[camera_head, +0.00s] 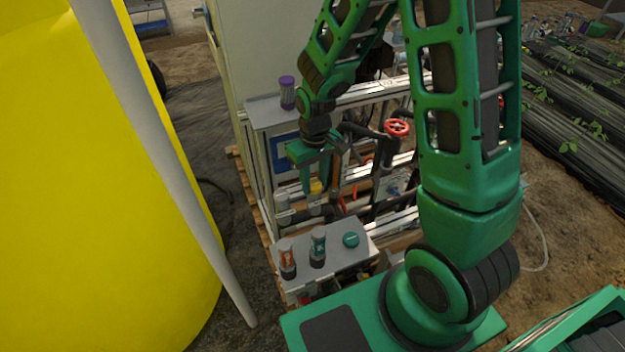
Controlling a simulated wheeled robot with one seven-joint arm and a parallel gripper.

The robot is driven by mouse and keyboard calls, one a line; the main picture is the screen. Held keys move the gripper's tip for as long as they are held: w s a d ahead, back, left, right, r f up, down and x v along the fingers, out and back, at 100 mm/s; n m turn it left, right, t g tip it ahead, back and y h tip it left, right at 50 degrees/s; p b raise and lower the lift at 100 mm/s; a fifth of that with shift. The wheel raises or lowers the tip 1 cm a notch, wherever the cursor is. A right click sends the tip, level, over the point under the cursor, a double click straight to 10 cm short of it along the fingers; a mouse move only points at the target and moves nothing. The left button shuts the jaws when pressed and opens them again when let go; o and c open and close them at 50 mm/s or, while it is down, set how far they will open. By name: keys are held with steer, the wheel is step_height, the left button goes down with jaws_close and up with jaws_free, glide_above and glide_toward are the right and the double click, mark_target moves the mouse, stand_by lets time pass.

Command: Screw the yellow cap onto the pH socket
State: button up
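My gripper (317,187) points down at the front left part of the skid, with a green finger on the left and a darker one on the right. The yellow cap (316,186) shows between the fingers, near their tips. From this far view I cannot tell whether the fingers touch it. Directly below the cap in the picture is a grey fitting (316,206), and a similar grey fitting (283,204) stands to its left. I cannot read any label, so which one is the pH socket is unclear. Whether the cap touches the fitting below is also unclear.
A grey box (330,268) in front carries an orange-marked bottle (287,258), a teal bottle (318,248) and a teal round lid (351,240). A purple-lidded container (287,92) stands on the skid's top. Pipes and a red handwheel (397,127) lie right. A yellow tank (80,200) fills the left.

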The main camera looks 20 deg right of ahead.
steer(key=c, duration=0.6)
steer(key=shift+m, duration=1.5)
steer(key=shift+c, duration=0.2)
steer(key=shift+m, duration=1.5)
steer(key=shift+d, duration=0.1)
steer(key=shift+m, duration=1.5)
